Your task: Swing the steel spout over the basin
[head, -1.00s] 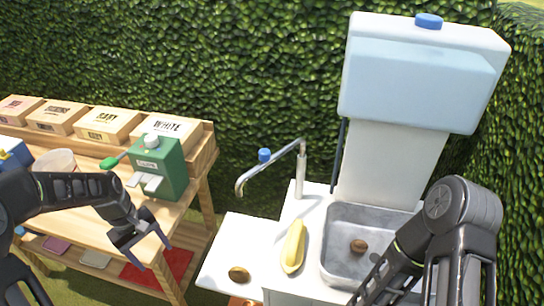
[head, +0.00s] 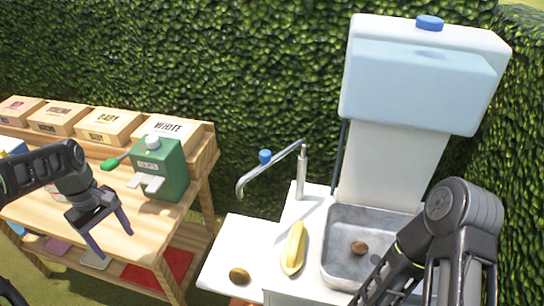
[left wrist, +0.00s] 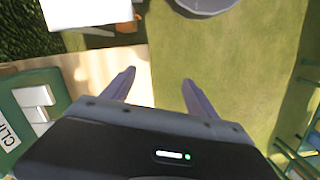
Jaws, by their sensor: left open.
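The steel spout (head: 272,168) rises from a post at the back left of the white sink counter. It points left, away from the basin, and its bent tip hangs over the white side board. A blue knob (head: 265,156) sits on the spout. The grey metal basin (head: 338,270) lies right of the post, with a small brown lump (head: 359,248) in it. My left gripper (head: 112,240) is open and empty in front of the wooden table, well left of the spout. Its two fingers also show apart in the left wrist view (left wrist: 158,80). My right gripper is out of view; only my right arm shows, partly covering the basin.
A yellow long object (head: 293,247) lies on the counter left of the basin. A brown round thing (head: 239,275) is on the white side board (head: 225,255). A green dispenser (head: 161,170) and labelled boxes stand on the wooden table. A water tank (head: 420,88) stands behind the basin.

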